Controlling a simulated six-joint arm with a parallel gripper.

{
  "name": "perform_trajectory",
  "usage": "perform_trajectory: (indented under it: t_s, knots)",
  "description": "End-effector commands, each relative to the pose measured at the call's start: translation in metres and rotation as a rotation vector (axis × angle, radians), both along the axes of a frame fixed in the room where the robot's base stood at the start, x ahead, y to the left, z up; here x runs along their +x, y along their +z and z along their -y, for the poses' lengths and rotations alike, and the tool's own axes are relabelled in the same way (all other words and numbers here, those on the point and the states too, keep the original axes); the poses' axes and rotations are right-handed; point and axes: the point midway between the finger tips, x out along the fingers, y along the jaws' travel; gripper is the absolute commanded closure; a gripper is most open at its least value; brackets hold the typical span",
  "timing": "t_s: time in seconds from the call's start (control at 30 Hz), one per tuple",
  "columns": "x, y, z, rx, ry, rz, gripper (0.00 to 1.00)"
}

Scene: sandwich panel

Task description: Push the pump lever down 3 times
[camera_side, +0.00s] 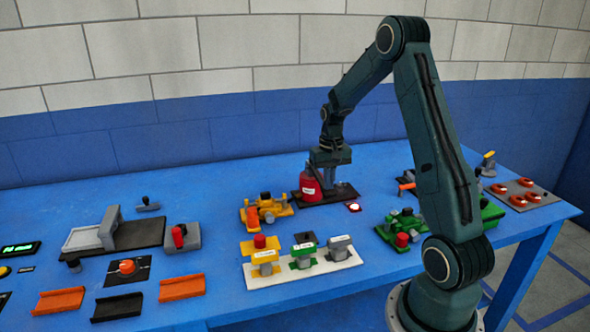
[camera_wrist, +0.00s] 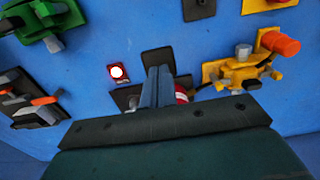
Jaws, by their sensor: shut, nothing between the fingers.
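The pump has a red body (camera_side: 310,186) with a pale label on a dark base plate (camera_side: 338,196), toward the back of the blue table. My gripper (camera_side: 331,180) points down over the base plate, just right of the red body. In the wrist view, my gripper (camera_wrist: 160,72) is shut and empty. A sliver of the red body (camera_wrist: 181,94) shows beside the fingers. A dark flat square (camera_wrist: 157,58) lies just past the fingertips; I cannot tell whether it is the lever's pad. The lever is largely hidden by the gripper, so its height and any contact are unclear.
A small lit indicator (camera_side: 354,208) sits in front of the pump. A yellow valve unit (camera_side: 266,210) stands to the left and a green one (camera_side: 402,228) to the right. A white panel with several coloured blocks (camera_side: 340,262) lies nearer the front.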

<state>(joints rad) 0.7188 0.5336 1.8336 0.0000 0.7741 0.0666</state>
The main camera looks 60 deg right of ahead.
Motion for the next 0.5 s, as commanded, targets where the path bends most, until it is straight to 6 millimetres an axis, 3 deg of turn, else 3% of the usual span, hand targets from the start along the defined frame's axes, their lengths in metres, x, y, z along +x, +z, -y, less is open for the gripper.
perform_trajectory:
  t_s: [0.5]
  knots:
    - [0.000, 0.014, 0.000, 0.000, 0.000, 0.000, 1.00]
